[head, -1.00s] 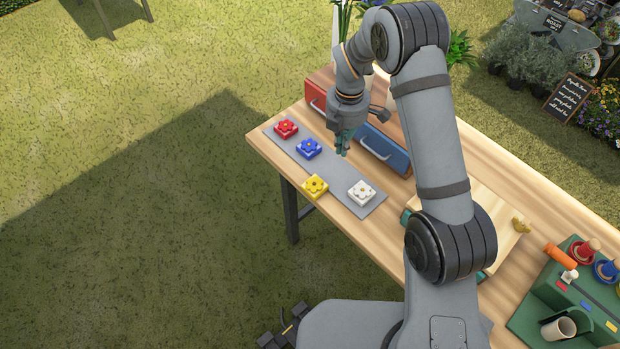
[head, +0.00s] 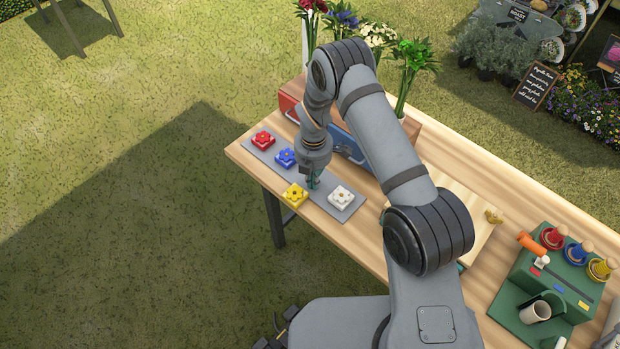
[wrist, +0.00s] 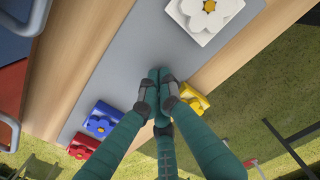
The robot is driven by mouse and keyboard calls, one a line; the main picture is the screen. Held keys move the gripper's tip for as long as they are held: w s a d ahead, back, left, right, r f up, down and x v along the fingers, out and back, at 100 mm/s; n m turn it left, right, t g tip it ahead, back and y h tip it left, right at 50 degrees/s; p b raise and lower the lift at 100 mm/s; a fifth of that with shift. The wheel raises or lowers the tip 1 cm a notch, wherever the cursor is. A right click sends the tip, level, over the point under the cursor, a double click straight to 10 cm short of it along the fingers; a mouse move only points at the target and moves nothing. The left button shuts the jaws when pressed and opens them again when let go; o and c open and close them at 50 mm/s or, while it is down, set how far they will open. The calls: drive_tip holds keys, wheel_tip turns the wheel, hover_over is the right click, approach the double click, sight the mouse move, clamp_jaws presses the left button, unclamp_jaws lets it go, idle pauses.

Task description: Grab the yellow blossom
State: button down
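The yellow blossom (head: 295,195) is a flower on a square block at the front edge of the grey mat (head: 323,200). In the wrist view the yellow blossom (wrist: 193,98) lies just right of my gripper (wrist: 159,82), partly hidden behind a finger. My gripper's green fingertips are together with nothing between them. In the head view my gripper (head: 312,182) hangs low over the mat, between the yellow and white blossoms, a little right of and behind the yellow one. Whether a finger touches the block I cannot tell.
A white blossom (head: 341,197), a blue blossom (head: 286,157) and a red blossom (head: 263,139) also lie on the mat. A blue drawer front (head: 345,142) stands behind. A green stand (head: 550,280) with coloured pegs is at the right of the wooden table (head: 480,190).

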sight(303, 190)
drive_tip(key=shift+s+a, duration=0.35)
drive_tip(key=shift+a, duration=0.1)
drive_tip(key=shift+s+a, duration=0.15)
drive_tip(key=shift+a, duration=0.1)
drive_tip(key=shift+s+a+f+b, duration=0.1)
drive_tip(key=shift+s+a+b, duration=0.3)
drive_tip(key=shift+s+a, duration=0.45)
drive_tip(key=shift+a, duration=0.1)
drive_tip(key=shift+d, duration=0.1)
